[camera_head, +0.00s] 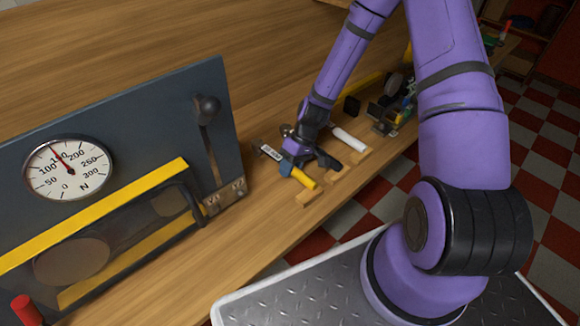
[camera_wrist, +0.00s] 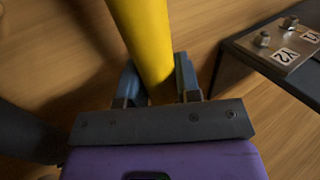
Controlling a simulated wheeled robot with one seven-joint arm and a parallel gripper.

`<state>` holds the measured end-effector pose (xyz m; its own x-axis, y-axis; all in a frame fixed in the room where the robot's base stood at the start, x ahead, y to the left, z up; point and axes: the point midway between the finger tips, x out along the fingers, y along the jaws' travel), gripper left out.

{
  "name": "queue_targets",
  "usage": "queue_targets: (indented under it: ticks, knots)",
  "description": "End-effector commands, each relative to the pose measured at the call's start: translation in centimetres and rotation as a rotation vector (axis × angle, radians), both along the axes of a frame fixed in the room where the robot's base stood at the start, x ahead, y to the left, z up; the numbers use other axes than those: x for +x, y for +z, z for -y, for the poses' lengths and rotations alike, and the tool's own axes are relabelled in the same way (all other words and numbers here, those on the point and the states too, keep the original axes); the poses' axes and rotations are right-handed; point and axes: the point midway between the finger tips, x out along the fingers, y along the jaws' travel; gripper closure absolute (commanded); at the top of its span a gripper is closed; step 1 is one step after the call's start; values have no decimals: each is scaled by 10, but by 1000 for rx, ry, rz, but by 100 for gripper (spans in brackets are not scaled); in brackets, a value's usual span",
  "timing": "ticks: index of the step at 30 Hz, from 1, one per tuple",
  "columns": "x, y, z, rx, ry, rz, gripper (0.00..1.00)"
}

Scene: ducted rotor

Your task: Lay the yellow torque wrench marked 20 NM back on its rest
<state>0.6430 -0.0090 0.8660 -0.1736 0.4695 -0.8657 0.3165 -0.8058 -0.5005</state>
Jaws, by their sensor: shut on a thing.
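The yellow torque wrench (camera_head: 304,179) is in my gripper (camera_head: 291,166), over the wooden bench near its front edge. I cannot tell whether the wrench touches the bench or a rest.
A white-handled tool (camera_head: 348,138) lies to the right, by another wooden block (camera_head: 335,173). Left stands a dark panel with a dial (camera_head: 68,168), a lever (camera_head: 207,110) and a yellow-edged guard (camera_head: 105,210). Dark parts (camera_head: 385,118) crowd the bench farther right.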

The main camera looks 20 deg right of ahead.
Motion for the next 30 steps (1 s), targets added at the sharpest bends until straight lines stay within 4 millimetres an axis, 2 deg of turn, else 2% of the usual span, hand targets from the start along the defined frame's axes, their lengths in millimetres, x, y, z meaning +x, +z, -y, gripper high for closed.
queue_targets:
  ticks: [7, 8, 11, 12, 23, 30]
  knots:
    - [0, -1, 0, 0, 0, 0, 97]
    - [0, -1, 0, 0, 0, 0, 64]
    - [0, -1, 0, 0, 1, 0, 42]
    - [0, -1, 0, 0, 0, 0, 39]
    - [1, 4, 3, -1, -1, 1, 39]
    - [8, 36, 20, -2, -1, 4, 39]
